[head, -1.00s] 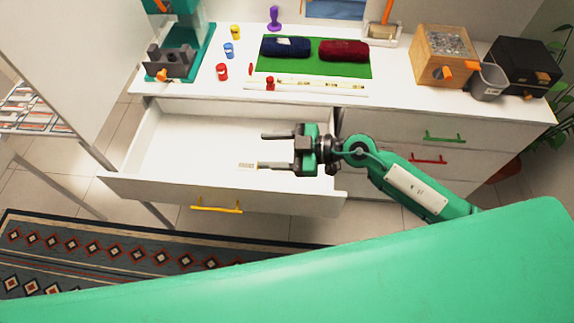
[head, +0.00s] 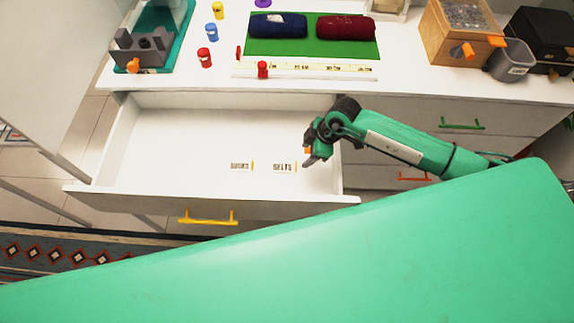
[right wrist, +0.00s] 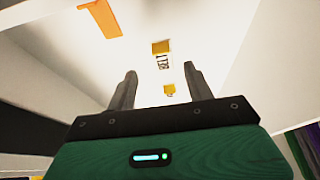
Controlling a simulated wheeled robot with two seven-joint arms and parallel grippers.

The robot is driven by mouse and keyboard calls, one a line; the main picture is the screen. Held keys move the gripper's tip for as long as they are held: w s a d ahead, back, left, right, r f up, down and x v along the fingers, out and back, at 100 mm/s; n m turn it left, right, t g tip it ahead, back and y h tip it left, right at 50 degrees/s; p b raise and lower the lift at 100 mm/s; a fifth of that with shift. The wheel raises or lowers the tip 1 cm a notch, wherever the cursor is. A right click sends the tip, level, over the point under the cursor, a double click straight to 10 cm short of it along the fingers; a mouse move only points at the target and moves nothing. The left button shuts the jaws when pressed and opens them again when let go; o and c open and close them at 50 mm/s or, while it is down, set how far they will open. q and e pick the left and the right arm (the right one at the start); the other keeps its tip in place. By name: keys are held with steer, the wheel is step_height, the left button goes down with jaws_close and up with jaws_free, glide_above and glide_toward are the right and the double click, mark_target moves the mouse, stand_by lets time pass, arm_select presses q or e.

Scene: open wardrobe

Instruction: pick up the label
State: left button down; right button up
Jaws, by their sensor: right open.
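Two small white labels with black print and a yellow end lie flat on the floor of the open white drawer (head: 180,150). The left label (head: 240,166) seems to read SHOES, and the right label (head: 284,168) seems to read BELTS. My right gripper (head: 308,160) is just right of the right label, tipped downward, with its fingers partly hidden. In the right wrist view its dark fingers (right wrist: 161,80) are apart with nothing held. There, one printed label (right wrist: 163,58) and a second yellow-and-white piece (right wrist: 169,90) show beyond and between the fingers. My left gripper is out of view.
The drawer has a yellow handle (head: 208,217) and raised walls around it. Above is the counter with a green mat (head: 310,48) under rolled cloths, a label strip (head: 310,68), small jars (head: 205,57) and a wooden box (head: 450,35). The drawer's left half is clear.

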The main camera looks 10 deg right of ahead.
mark_target(297, 169)
steer(key=shift+w+a+f, duration=0.15)
steer(key=shift+a+f, duration=0.15)
steer(key=shift+f, duration=0.35)
steer(key=shift+a+f, duration=0.1)
steer(key=shift+f, duration=0.2)
steer(key=shift+a+f, duration=0.2)
steer(key=shift+f, duration=0.25)
steer(key=p+x, duration=0.1)
steer(key=x, duration=0.2)
steer(key=shift+a+f, duration=0.1)
steer(key=shift+f, duration=0.15)
steer(key=shift+a+f, duration=0.15)
steer(key=shift+f, duration=0.35)
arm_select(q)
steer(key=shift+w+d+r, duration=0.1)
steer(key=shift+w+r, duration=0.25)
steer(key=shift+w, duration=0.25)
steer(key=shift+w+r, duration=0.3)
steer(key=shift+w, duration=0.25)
arm_select(e)
steer(key=c, duration=1)
steer(key=shift+c, duration=0.2)
steer(key=shift+r, duration=0.1)
